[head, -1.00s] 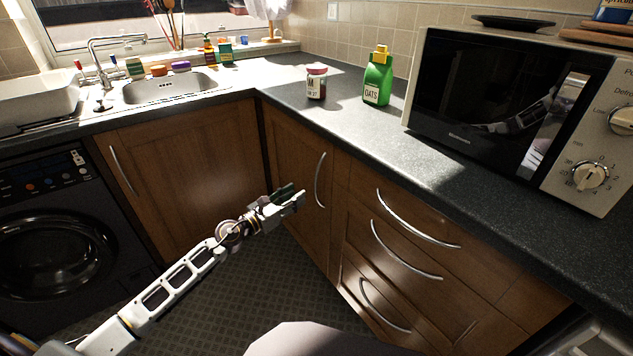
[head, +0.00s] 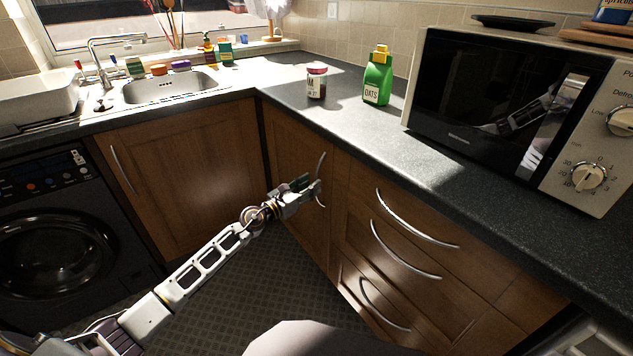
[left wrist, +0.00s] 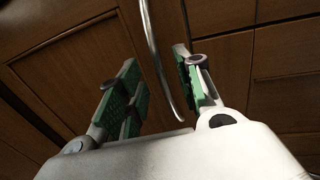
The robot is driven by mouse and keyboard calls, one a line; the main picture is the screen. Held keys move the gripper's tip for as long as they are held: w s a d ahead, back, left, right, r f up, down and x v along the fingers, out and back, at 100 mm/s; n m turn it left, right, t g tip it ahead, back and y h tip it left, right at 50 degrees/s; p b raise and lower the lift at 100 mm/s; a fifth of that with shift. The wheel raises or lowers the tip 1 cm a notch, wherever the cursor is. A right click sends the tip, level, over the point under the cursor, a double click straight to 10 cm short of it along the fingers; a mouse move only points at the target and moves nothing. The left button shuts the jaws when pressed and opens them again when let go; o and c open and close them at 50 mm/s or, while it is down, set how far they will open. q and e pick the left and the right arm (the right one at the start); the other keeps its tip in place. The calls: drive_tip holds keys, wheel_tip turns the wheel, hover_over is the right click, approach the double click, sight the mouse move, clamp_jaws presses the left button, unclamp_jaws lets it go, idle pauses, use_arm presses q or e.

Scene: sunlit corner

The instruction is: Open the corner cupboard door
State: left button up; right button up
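The corner cupboard door (head: 287,145) is brown wood, between the wide left door and the drawers in the head view. It looks shut. Its curved metal handle (head: 321,166) is upright near its right edge. My left gripper (head: 311,187) is at the lower part of this handle. In the left wrist view the handle (left wrist: 154,48) runs down between the two green-padded fingers of my left gripper (left wrist: 164,82). The fingers are apart, with a visible gap on both sides of the handle. My right gripper is not in view.
The drawers (head: 405,225) with curved handles are right of the door. The wide wooden door (head: 190,165) and a black washing machine (head: 65,235) are left. The worktop (head: 340,125) overhangs above. The patterned floor (head: 255,285) in front is clear.

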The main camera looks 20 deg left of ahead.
sight(317, 199)
use_arm(q)
drive_tip(key=shift+x, duration=1.85)
clamp_jaws()
